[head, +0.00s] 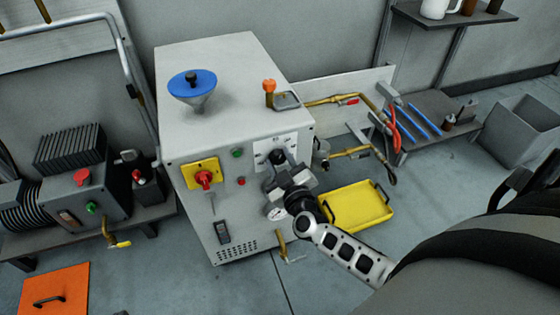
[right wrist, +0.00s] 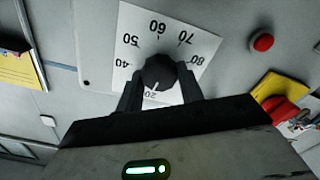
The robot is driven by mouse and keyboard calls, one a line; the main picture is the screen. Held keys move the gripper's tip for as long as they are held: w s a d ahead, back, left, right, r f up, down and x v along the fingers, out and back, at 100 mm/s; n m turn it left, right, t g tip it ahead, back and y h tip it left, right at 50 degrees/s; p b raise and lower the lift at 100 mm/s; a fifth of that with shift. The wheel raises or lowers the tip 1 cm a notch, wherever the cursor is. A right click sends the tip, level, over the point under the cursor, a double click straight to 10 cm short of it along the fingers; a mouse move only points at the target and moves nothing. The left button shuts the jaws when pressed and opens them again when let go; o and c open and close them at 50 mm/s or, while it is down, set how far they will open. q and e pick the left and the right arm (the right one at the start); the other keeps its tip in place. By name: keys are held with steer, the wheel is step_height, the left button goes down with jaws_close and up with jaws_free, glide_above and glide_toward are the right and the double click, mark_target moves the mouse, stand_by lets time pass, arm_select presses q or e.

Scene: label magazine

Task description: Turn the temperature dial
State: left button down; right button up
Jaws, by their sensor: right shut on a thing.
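The temperature dial is a round black knob (right wrist: 159,72) with a pale pointer line, on a white scale plate (right wrist: 128,52) marked with numbers such as 40, 50, 60, 70 and 80. The pointer line is near the 20 mark in the right wrist view. In the head view the dial (head: 277,157) sits on the front of the grey machine. My right gripper (right wrist: 160,88) is shut on the dial, one finger on each side. Part of the lower scale is hidden by the gripper. My left gripper is not in view.
The grey machine (head: 228,85) also carries a red rotary switch on a yellow plate (head: 202,173), small green and red buttons and a gauge (head: 277,213). A yellow tray (head: 357,207) lies to the right. Brass pipes (head: 335,98) run behind it.

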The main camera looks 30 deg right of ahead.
steer(key=shift+m, duration=1)
steer(key=shift+m+p, duration=0.4)
steer(key=shift+m, duration=0.4)
steer(key=m, duration=1.1)
steer(key=shift+d+b, duration=0.1)
steer(key=shift+b, duration=0.2)
steer(key=m+b, duration=0.1)
steer(key=m, duration=0.3)
steer(key=shift+m+b, duration=0.3)
steer(key=shift+m, duration=1.3)
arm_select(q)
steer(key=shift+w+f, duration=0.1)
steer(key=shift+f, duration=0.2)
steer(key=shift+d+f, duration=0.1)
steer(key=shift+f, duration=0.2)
arm_select(e)
steer(key=shift+m, duration=0.3)
